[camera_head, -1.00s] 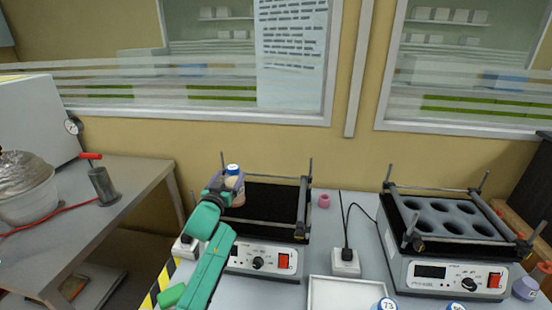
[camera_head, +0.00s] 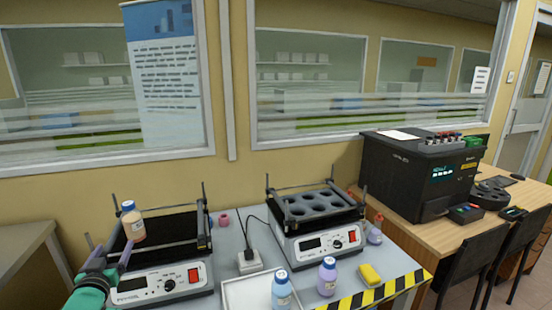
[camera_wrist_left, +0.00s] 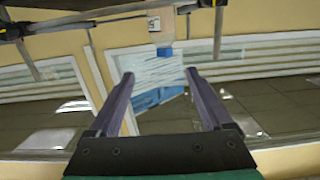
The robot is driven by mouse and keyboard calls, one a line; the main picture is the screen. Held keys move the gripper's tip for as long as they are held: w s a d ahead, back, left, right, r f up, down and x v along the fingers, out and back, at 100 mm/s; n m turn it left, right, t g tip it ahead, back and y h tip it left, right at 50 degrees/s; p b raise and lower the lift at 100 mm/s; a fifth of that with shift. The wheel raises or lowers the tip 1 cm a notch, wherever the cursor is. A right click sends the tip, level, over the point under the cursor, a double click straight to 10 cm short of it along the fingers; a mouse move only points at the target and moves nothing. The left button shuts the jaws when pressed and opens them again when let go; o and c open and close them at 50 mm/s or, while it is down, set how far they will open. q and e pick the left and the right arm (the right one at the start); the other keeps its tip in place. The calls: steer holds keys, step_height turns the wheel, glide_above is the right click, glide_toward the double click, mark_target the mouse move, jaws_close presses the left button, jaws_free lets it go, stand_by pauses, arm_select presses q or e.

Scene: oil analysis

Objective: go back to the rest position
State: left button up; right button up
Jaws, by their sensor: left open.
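My left gripper (camera_head: 112,258) is open in the lower left of the head view, in front of the left shaker (camera_head: 160,285). In the left wrist view my open fingers (camera_wrist_left: 158,78) have nothing between them but the distant wall and window poster. A bottle with tan contents and a blue-marked cap (camera_head: 133,222) stands upright at the left side of the shaker's black platform. The gripper is below and left of it in the picture, apart from the bottle body as far as I can see. My right gripper is not in view.
A second shaker with a holed rack (camera_head: 318,222) stands to the right. A black analyser (camera_head: 420,180) sits on the wooden desk.

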arm_select(q)
steer(key=s+d+f+m+g+h, duration=0.4)
steer(key=s+d+f+g, duration=0.5)
steer(key=s+d+f, duration=0.75)
steer(key=s+d+f+m+g+h, duration=0.15)
steer(key=s+d+g, duration=0.25)
steer(key=s, duration=0.7)
steer(key=s+f+g, duration=0.1)
steer(key=s+f, duration=0.1)
steer(key=f, duration=1)
steer(key=s+f, duration=0.2)
steer(key=f, duration=1)
steer(key=s+a+f+g, duration=0.1)
steer(key=s+a+f, duration=0.2)
steer(key=s+f, duration=1)
steer(key=shift+s+f, duration=0.25)
steer(key=shift+s, duration=1)
